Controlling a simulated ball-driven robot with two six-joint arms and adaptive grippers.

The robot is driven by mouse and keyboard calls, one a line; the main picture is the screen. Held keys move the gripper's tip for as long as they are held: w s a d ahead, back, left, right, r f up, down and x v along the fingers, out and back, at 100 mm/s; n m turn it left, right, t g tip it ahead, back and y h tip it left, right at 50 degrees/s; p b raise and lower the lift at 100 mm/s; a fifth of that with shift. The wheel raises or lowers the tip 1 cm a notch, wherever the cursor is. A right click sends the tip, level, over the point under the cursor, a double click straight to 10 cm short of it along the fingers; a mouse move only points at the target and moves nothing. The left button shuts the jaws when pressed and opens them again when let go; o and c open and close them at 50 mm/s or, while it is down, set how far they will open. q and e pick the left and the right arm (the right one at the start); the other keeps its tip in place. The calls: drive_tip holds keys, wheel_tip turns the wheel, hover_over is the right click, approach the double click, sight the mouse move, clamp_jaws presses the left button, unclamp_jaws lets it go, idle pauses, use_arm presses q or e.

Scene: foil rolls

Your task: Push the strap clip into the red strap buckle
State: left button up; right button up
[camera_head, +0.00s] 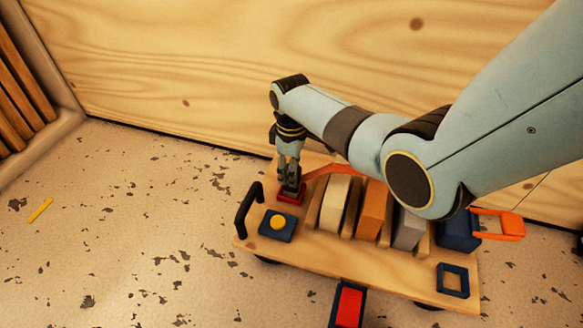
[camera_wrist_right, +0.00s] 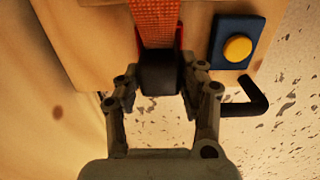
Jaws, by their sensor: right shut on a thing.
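My right gripper (camera_head: 289,184) points down at the left end of a wooden cart (camera_head: 385,270). In the right wrist view its fingers are shut on the dark strap clip (camera_wrist_right: 158,74). The orange strap (camera_head: 335,169) runs from the clip to the right, across the cart; its woven band also shows in the right wrist view (camera_wrist_right: 155,22). The red strap buckle (camera_head: 291,197) sits on the cart right below the fingertips, its red edge partly hidden by clip and strap in the wrist view. Whether the clip is inside it I cannot tell. My left gripper is not in view.
Rolls (camera_head: 371,210) stand between wooden dividers mid-cart, partly behind my right arm. A blue block with a yellow button (camera_head: 278,223) and a black handle (camera_head: 248,208) are close to the buckle. A wooden wall (camera_head: 200,60) stands behind. Floor at left is mostly clear.

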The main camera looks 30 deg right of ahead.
drive_tip(key=shift+f, duration=0.15)
idle(0.5)
drive_tip(key=o, duration=1.3)
